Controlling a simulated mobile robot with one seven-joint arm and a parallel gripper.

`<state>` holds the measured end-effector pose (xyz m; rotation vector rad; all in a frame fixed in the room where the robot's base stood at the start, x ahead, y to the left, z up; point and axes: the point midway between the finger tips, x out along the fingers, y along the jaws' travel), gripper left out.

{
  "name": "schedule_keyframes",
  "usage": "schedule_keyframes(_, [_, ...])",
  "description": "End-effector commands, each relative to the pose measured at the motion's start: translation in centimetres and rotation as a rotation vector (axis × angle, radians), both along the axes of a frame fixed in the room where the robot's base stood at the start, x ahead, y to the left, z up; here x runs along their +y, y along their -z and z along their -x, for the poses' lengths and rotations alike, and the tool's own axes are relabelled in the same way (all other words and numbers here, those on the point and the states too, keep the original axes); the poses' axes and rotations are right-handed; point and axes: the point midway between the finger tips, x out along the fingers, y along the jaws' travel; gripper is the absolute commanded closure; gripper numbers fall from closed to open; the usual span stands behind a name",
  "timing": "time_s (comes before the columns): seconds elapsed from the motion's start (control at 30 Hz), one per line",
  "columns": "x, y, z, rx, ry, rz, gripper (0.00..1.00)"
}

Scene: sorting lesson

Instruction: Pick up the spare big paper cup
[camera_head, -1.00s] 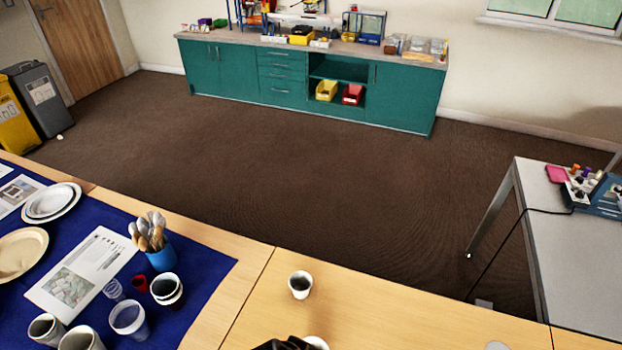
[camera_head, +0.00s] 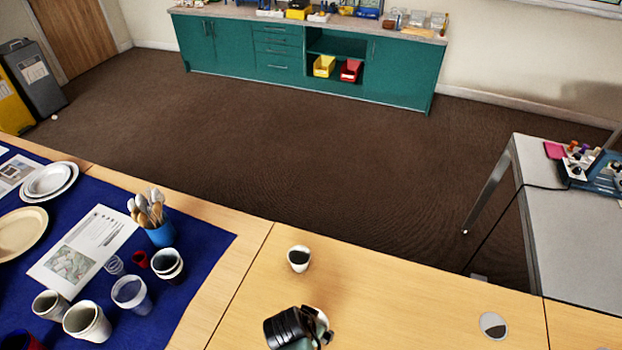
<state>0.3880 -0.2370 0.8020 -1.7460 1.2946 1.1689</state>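My black gripper (camera_head: 293,327) is at the bottom middle, over the wooden table. A white rounded rim, perhaps a cup (camera_head: 322,320), shows just right of it and is mostly hidden behind it. I cannot tell whether the fingers hold it. A small white cup with a dark inside (camera_head: 299,263) stands upright on the bare wood beyond my gripper. I cannot tell which one is the spare big paper cup.
The blue cloth (camera_head: 205,242) also holds a brush pot (camera_head: 160,236), plates (camera_head: 20,236) and printed sheets. A round, white-rimmed grey item (camera_head: 493,326) is on the wood at right. Bare wood lies between it and my gripper. A grey table (camera_head: 575,235) stands beyond.

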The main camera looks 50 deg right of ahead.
Motion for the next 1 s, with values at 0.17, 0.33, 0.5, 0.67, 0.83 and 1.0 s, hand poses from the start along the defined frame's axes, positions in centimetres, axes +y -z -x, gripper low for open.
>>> schedule_keyframes(0.17, [-0.2,0.3,-0.1,-0.001,0.0,0.001,0.0])
schedule_keyframes(0.33, [-0.1,0.3,-0.1,-0.001,0.0,0.001,0.09])
schedule_keyframes(0.5, [-0.1,0.3,-0.1,-0.001,0.0,0.001,0.4])
schedule_keyframes(0.67, [-0.1,0.3,-0.1,-0.001,0.0,0.001,0.62])
schedule_keyframes(0.83, [-0.1,0.2,-0.1,-0.001,0.0,0.001,0.62])
schedule_keyframes(1.0, [-0.2,-1.0,-0.1,-0.004,-0.001,0.002,0.62])
